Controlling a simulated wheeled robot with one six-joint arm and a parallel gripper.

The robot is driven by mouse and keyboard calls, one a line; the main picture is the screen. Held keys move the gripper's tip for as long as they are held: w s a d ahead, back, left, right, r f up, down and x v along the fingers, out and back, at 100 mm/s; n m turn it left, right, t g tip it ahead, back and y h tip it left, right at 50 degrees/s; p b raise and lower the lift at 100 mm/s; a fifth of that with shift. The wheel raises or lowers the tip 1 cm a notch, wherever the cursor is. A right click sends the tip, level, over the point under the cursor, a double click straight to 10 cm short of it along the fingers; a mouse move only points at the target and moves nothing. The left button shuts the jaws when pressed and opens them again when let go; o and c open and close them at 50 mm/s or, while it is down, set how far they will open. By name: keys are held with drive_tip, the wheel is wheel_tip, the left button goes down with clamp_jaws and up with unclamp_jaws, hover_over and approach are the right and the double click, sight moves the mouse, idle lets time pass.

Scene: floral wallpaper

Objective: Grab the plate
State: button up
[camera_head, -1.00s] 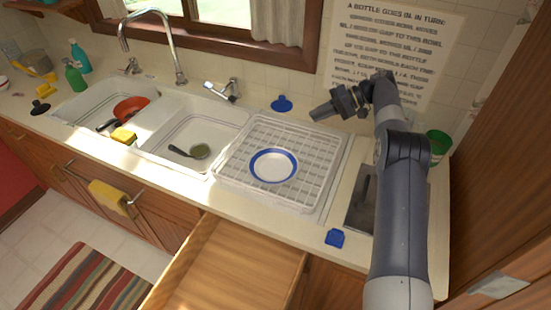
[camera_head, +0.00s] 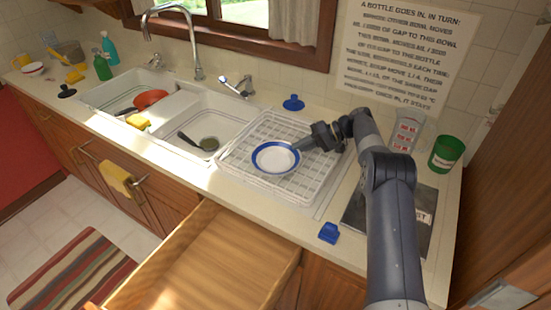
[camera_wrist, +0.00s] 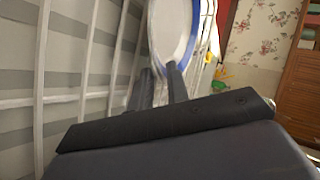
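The plate (camera_head: 275,158) is white with a blue rim. It lies on the white dish rack (camera_head: 234,175) beside the sink in the head view. My gripper (camera_head: 303,146) is low over the rack, with its tips at the plate's right edge. In the wrist view the plate (camera_wrist: 170,38) is just beyond the two dark fingertips (camera_wrist: 160,76). The fingers stand a little apart, with a gap between them, so my gripper looks open. Whether the rim is between the fingers or touching them is unclear.
A double sink (camera_head: 200,118) with faucets is left of the rack. A green cup (camera_head: 446,153) and a clear labelled container (camera_head: 406,130) stand at the right. A blue item (camera_head: 328,233) lies near the counter's front edge. An open drawer (camera_head: 205,265) juts out below.

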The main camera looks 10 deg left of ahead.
sight(276, 160)
drive_tip(key=shift+s+a+f, duration=0.15)
drive_tip(key=shift+a+f, duration=0.1)
drive_tip(key=shift+a, duration=0.45)
drive_tip(key=shift+s+a+f, duration=0.1)
drive_tip(key=shift+a+f, duration=0.1)
drive_tip(key=shift+f, duration=0.2)
drive_tip(key=shift+a+f, duration=0.1)
clamp_jaws()
drive_tip(key=shift+s, duration=0.1)
